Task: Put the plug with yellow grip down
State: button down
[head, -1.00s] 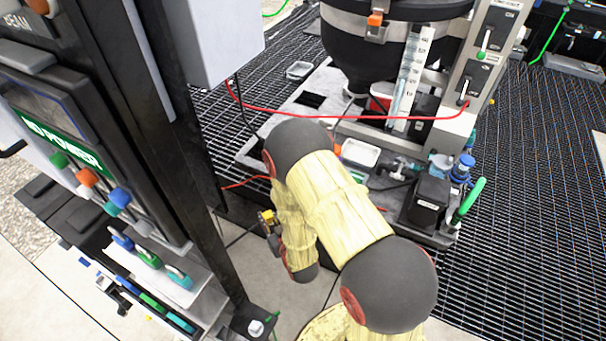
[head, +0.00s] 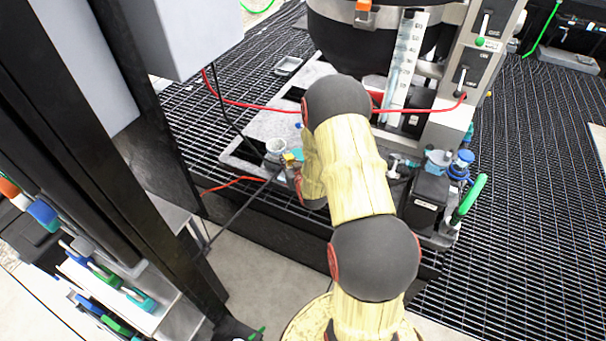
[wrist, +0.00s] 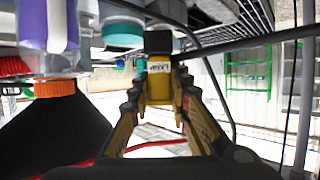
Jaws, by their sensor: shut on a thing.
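The plug with yellow grip (wrist: 160,88) sits between the fingers of my gripper (wrist: 160,80) in the wrist view. Its body has a yellow section with a small label and a black end. A dark cable runs from that end to the right. In the head view, my gripper (head: 291,168) is small and partly hidden by my arm, at the near left edge of the grey platform. I cannot tell whether the plug touches anything.
A white cup-like fitting (head: 274,146) stands on the platform (head: 245,150) beside my gripper. A red cable (head: 255,103) crosses behind. A black-framed rack (head: 165,225) stands at the left. A black box (head: 429,195) and blue valves (head: 460,165) are at the right.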

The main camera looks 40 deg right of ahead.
jog(key=d+f+b, duration=0.1)
jog(key=d+f, duration=0.1)
jog(key=f, duration=0.1)
jog(key=d+f+b, duration=0.1)
jog(key=d+f, duration=0.2)
jog(key=shift+s+d+f, duration=0.2)
jog(key=shift+d, duration=0.15)
jog(key=shift+d+f+b, duration=0.1)
jog(key=shift+f+b, duration=0.8)
jog(key=shift+f, duration=0.6)
jog(key=shift+f, duration=0.15)
jog(key=c, duration=2)
grip_release()
jog(key=shift+o, duration=0.2)
